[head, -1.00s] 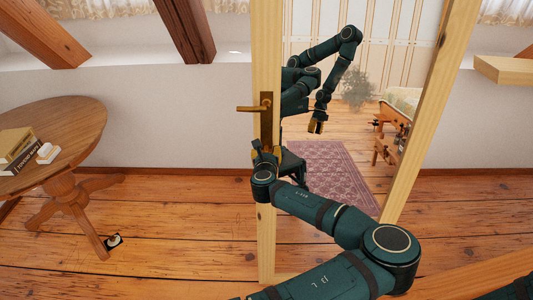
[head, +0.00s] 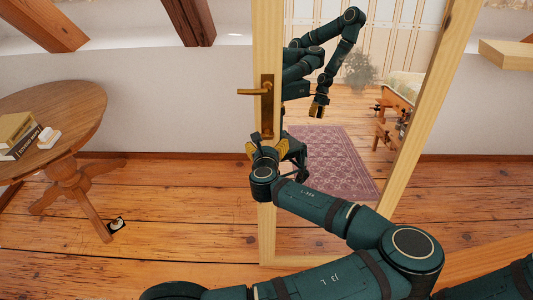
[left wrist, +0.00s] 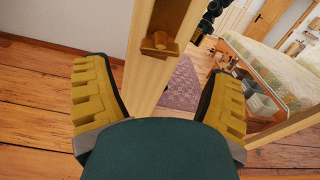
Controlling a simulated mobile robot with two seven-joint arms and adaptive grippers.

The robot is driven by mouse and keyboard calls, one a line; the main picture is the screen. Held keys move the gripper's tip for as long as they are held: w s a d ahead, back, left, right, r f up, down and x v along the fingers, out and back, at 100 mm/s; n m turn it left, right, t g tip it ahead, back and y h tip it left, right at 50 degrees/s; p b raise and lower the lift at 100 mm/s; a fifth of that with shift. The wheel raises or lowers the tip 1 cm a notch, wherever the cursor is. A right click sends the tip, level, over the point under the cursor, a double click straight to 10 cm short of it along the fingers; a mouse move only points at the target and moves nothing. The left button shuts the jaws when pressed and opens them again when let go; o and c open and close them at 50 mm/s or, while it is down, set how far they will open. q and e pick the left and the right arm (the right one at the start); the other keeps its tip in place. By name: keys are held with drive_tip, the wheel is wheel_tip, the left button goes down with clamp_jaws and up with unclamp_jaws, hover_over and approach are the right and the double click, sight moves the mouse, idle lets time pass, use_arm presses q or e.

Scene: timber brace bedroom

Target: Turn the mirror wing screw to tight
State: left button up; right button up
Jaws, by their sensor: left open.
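The mirror's wooden frame (head: 267,210) stands upright in the head view. A brass plate (head: 267,118) on its left post bears a brass lever (head: 252,91) pointing left. In the left wrist view, the lower plate (left wrist: 172,22) shows a stubby brass piece (left wrist: 158,44); I cannot tell for sure which part is the wing screw. My left gripper (head: 268,148) is just below the plate, in front of the post. My right gripper is not directly identifiable.
The mirror glass (head: 335,185) reflects my arms, a rug and a bed. A round wooden table (head: 60,135) with books (head: 20,140) stands at the left. A wooden ledge (head: 506,53) juts in at upper right. Floorboards (head: 180,230) are clear between table and mirror.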

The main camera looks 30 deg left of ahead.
use_arm(q)
drive_tip(key=v, duration=0.5)
drive_tip(key=shift+s+d, duration=0.2)
drive_tip(key=shift+s, duration=0.1)
drive_tip(key=s+a+f+n+g+h, duration=0.1)
drive_tip(key=s+f+n+g, duration=0.4)
drive_tip(key=s+f+n, duration=0.4)
drive_tip(key=s+a+f+n+g, duration=0.1)
drive_tip(key=s+f+n+g, duration=0.4)
drive_tip(key=f, duration=0.7)
drive_tip(key=s+d+f+n+g+h, duration=0.1)
drive_tip(key=s+d+f+n+h, duration=0.15)
drive_tip(key=d+n, duration=0.35)
drive_tip(key=s+d+f+n+g+h, duration=0.1)
drive_tip(key=s+d+f+n+h, duration=0.2)
drive_tip(key=d, duration=0.5)
drive_tip(key=d+r+n+h, duration=0.3)
drive_tip(key=d+n, duration=0.1)
drive_tip(key=d, duration=0.2)
drive_tip(key=shift+w+r, duration=0.2)
drive_tip(key=shift+r, duration=0.15)
drive_tip(key=w+d+r+n+h, duration=0.1)
drive_tip(key=d+r, duration=0.1)
drive_tip(key=w+d+r+n+h, duration=0.1)
drive_tip(key=r, duration=0.1)
drive_tip(key=shift+w+d+n, duration=0.15)
drive_tip(key=shift+d+n, duration=0.25)
drive_tip(key=shift+c, duration=0.3)
